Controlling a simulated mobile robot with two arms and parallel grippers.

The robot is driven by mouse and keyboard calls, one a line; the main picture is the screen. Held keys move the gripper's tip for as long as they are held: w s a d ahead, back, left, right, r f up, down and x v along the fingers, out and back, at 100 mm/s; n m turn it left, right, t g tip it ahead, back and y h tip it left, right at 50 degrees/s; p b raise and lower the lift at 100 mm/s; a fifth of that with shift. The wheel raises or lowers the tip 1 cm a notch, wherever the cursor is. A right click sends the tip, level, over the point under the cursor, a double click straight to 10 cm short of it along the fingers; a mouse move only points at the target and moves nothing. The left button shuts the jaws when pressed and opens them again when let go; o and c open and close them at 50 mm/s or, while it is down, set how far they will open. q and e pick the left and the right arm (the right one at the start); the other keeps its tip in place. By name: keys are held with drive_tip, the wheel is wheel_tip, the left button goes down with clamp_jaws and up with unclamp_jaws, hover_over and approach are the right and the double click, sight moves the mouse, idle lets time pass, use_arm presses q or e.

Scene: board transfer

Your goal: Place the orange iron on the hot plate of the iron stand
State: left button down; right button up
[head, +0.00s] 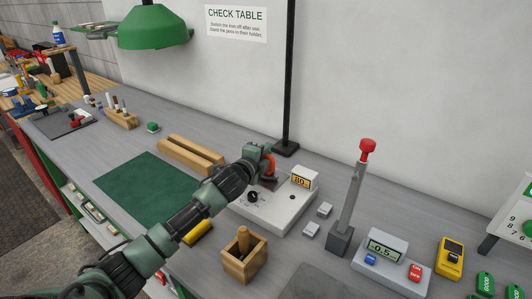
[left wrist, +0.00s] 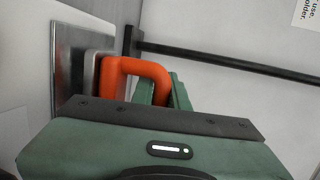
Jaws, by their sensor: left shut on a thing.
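The iron stand (head: 290,213) is a pale grey box with a black knob and a small display, on the grey table below the wall. My left gripper (head: 262,160) is at its back left part and is shut on the orange iron (head: 269,168). In the left wrist view the iron's orange handle (left wrist: 137,68) is held by the green fingers (left wrist: 172,92). The iron's grey base is close against the metal hot plate (left wrist: 68,52); I cannot tell whether they touch. In the head view the gripper and iron hide much of the plate. My right gripper is not in view.
A black post (head: 289,90) stands behind the stand. Wooden blocks (head: 191,155) and a green mat (head: 147,188) lie left of it. A wooden box (head: 240,266) is in front. A grey lever with a red knob (head: 367,147) rises to the right.

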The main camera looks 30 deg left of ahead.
use_arm(q)
drive_tip(key=shift+f, duration=0.15)
drive_tip(key=shift+f, duration=0.1)
drive_tip(key=c, duration=1.8)
unclamp_jaws()
drive_tip(key=shift+f, duration=0.15)
drive_tip(key=o, duration=0.4)
drive_tip(key=shift+r, duration=0.25)
drive_tip(key=shift+s+f, duration=0.1)
drive_tip(key=shift+s, duration=0.15)
drive_tip(key=b+v, duration=0.1)
drive_tip(key=v, duration=1)
drive_tip(key=shift+s+r, duration=0.2)
drive_tip(key=shift+s, duration=0.05)
